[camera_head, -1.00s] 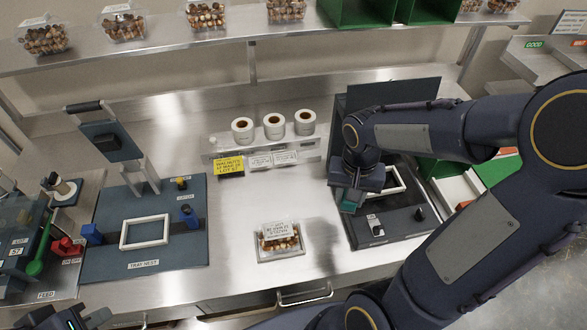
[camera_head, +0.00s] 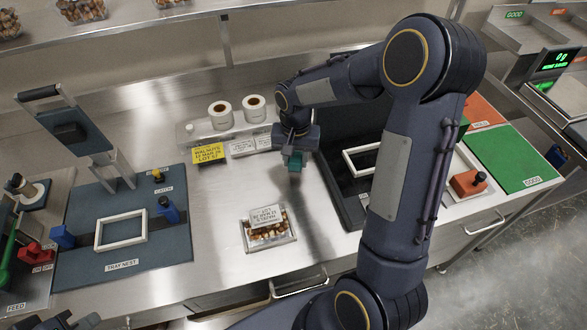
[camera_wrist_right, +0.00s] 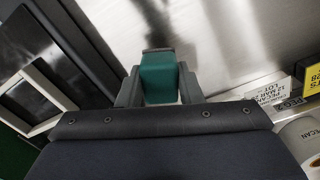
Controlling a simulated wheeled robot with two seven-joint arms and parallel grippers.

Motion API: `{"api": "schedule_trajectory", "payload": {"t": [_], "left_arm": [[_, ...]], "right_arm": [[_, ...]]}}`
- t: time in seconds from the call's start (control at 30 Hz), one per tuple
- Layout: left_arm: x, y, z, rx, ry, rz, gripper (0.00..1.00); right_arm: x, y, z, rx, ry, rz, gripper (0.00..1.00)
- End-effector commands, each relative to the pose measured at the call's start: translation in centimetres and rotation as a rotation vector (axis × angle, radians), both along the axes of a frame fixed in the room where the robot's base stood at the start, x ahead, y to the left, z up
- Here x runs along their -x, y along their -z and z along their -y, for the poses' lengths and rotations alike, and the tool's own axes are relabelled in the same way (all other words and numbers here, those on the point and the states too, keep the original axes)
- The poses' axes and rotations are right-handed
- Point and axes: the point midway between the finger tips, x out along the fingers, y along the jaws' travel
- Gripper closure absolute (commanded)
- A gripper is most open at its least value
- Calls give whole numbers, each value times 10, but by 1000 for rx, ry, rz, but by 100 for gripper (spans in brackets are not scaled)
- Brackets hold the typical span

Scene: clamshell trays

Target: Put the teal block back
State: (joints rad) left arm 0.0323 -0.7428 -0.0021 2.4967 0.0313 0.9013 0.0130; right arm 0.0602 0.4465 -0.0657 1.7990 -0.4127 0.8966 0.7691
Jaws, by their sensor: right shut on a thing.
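The teal block (camera_head: 294,160) is between the fingers of my right gripper (camera_head: 295,167), held above the bare steel counter, just left of the black station (camera_head: 347,210). The right wrist view also shows the teal block (camera_wrist_right: 158,78), gripped between both fingers (camera_wrist_right: 160,88). A dark end piece shows at the block's far end. My left gripper (camera_head: 68,322) shows only in part at the bottom left edge of the head view, and its fingers are too cut off to judge.
A filled clamshell tray (camera_head: 269,232) with a label on its lid lies on the counter. The tray nest (camera_head: 122,230) with blue blocks is at left. Label rolls (camera_head: 221,115) and a yellow card (camera_head: 210,152) stand behind. A green mat (camera_head: 512,158) is at right.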

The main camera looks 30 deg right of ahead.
Motion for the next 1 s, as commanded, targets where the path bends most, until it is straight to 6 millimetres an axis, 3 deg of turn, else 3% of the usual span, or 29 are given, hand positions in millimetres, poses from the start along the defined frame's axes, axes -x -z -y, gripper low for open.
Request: {"api": "schedule_trajectory", "payload": {"t": [0.3,0.7,0.73,0.87,1.0], "left_arm": [[0,29,0,0,0,0,100],[0,31,0,0,0,0,100],[0,30,0,0,0,0,100],[0,29,0,0,0,0,100],[0,29,0,0,0,0,100]], "right_arm": [[-7,41,-1,-1,1,1,88],[-7,44,-1,0,0,0,88],[-7,43,-1,0,0,0,65],[-7,42,-1,0,0,0,48],[-7,42,-1,0,0,0,46]]}}
